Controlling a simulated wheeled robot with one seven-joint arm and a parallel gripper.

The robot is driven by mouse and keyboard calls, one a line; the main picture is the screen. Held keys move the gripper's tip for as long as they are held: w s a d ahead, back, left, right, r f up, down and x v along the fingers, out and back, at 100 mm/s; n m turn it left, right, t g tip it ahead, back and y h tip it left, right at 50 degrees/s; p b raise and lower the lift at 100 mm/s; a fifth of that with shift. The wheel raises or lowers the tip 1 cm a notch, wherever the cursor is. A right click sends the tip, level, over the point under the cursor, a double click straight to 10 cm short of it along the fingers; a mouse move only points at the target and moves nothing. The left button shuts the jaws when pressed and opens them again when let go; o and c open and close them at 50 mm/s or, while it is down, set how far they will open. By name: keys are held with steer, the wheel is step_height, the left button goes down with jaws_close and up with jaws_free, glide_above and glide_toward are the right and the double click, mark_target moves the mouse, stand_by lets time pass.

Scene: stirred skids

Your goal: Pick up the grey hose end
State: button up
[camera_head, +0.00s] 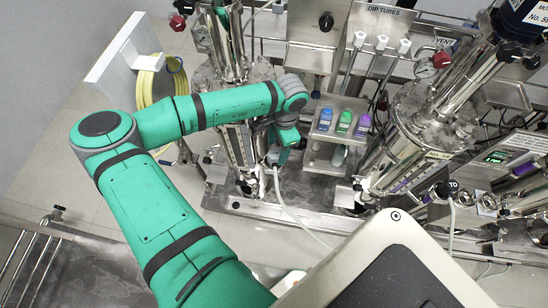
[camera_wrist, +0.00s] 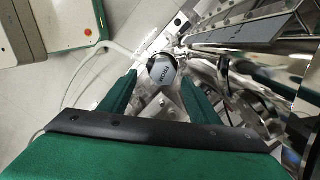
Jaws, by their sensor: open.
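The grey hose end (camera_wrist: 161,73) shows in the wrist view as a round grey cap with dark lettering, just beyond and between my fingertips. A pale hose (camera_wrist: 95,50) runs from beside it to the left. My gripper (camera_wrist: 158,76) is open, with one green finger on each side of the cap; I cannot tell whether either finger touches it. In the head view the grey hose end (camera_head: 273,156) sits low by the left steel vessel, beside my gripper (camera_head: 279,147), with its pale hose (camera_head: 288,206) hanging down to the right. My arm partly hides the vessel.
A steel vessel (camera_head: 237,147) stands close behind the hose end. A small rack (camera_head: 321,153) with blue, green and purple capped bottles is just right of my gripper. Another steel vessel (camera_head: 425,125) with a hose fitting stands farther right. A yellow hose coil (camera_head: 146,88) hangs at left.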

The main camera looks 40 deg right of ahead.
mark_target(274, 153)
steer(key=shift+w+a+f, duration=0.1)
steer(key=shift+w+f, duration=0.05)
steer(key=shift+f, duration=0.6)
steer(key=shift+w+a+f, duration=0.1)
steer(key=shift+a+f, duration=0.05)
steer(key=shift+f, duration=0.65)
steer(key=shift+w+a+f, duration=0.1)
steer(key=shift+w+f, duration=0.05)
steer(key=shift+f, duration=0.6)
steer(key=c, duration=1.3)
steer(key=shift+c, duration=0.4)
steer(key=shift+r, duration=0.15)
